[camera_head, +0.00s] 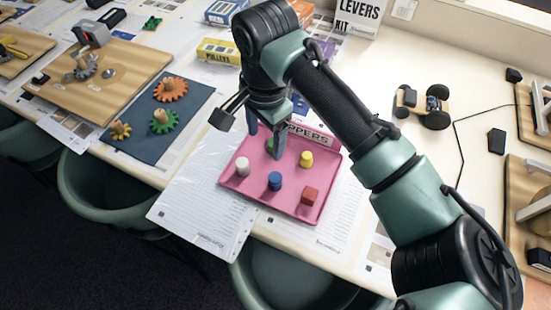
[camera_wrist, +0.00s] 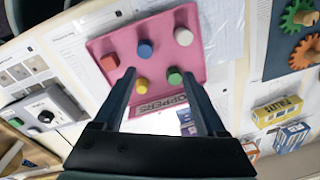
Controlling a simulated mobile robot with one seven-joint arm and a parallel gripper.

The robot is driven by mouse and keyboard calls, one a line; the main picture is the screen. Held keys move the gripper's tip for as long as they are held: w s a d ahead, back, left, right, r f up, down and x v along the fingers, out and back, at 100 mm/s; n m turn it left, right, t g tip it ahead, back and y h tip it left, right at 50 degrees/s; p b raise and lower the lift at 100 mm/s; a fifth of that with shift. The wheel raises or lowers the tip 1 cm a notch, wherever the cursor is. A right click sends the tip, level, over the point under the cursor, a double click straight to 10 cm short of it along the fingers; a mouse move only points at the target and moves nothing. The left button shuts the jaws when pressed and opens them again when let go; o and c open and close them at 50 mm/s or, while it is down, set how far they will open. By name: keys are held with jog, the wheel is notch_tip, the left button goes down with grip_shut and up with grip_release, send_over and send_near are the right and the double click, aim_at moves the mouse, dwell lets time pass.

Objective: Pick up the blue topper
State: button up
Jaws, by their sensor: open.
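The blue topper (camera_head: 275,181), a short cylinder, stands on the pink tray (camera_head: 233,184) near its front edge, between a white topper (camera_head: 242,166) and a red topper (camera_head: 309,196). In the wrist view the blue topper (camera_wrist: 145,49) shows beyond the fingertips, clear of both. My gripper (camera_head: 266,142) points down over the back part of the tray. It is open and empty; its fingers also show in the wrist view (camera_wrist: 160,74). A green topper (camera_head: 271,145) is partly hidden behind one finger. A yellow topper (camera_head: 306,159) stands right of the fingers.
A sign lettered "PPERS" (camera_head: 311,133) stands along the tray's back edge, close to my gripper. A dark mat (camera_head: 190,98) with several gears lies left. A small wheeled car (camera_head: 424,105) stands right. Printed sheets (camera_head: 200,215) lie flat beside the tray.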

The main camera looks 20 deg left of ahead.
notch_tip(320, 180, down, 2)
jog(key=d, duration=0.2)
send_over(275, 177)
jog(key=shift+m+g+h, duration=0.3)
jog(key=shift+m+h, duration=0.1)
jog(key=f, duration=0.5)
jog(key=shift+s+d+f+p, duration=0.1)
jog(key=shift+s+f+p, duration=0.1)
jog(key=shift+f+p, duration=0.2)
jog(key=shift+w+f+p, duration=0.2)
jog(key=shift+f+p, duration=0.2)
jog(key=shift+f, duration=2.6)
grip_shut()
